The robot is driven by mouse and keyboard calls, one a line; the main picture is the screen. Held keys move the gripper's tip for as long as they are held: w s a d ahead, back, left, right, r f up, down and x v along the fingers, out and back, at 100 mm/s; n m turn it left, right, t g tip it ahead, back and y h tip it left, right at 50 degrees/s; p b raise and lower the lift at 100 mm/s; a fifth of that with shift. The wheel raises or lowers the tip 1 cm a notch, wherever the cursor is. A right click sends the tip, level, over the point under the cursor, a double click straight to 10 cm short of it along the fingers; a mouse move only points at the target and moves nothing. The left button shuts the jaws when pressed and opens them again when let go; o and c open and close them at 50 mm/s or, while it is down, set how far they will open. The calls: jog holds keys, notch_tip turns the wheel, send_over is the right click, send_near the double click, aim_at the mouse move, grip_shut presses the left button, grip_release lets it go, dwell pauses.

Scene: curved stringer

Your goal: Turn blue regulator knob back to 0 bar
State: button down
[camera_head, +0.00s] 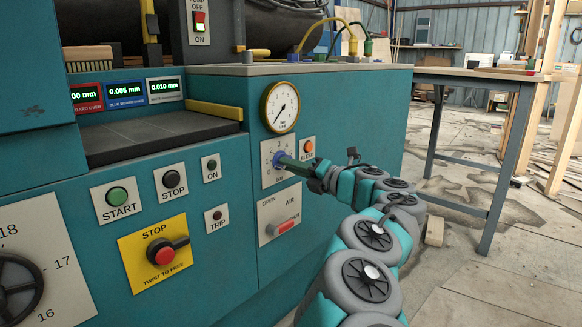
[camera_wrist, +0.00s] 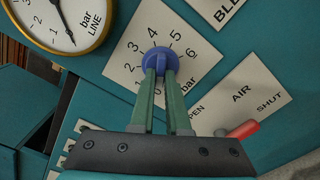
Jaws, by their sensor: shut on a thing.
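The blue regulator knob (camera_head: 279,158) sits on a white dial plate (camera_head: 268,176) on the teal machine front. In the wrist view, the knob (camera_wrist: 161,53) is ringed by numbers from 0 to 6. My gripper (camera_head: 286,161) reaches it from the right. In the wrist view, the green fingers of my gripper (camera_wrist: 161,74) are shut on the knob, one on each side. The fingers cover part of the 0 side of the scale. I cannot tell which number the knob points to.
A round line pressure gauge (camera_head: 281,107) is above the knob, its needle pointing down-left in the head view. An orange bleed button (camera_head: 308,146) is close on the right. A red air lever (camera_head: 287,226) is below. A yellow-plated stop button (camera_head: 160,252) is lower left.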

jog(key=shift+f, duration=0.15)
jog(key=c, duration=0.9)
grip_release()
jog(key=shift+d, duration=0.1)
jog(key=v, duration=0.7)
jog(key=shift+s+d+p, duration=0.25)
jog(key=shift+p, duration=0.2)
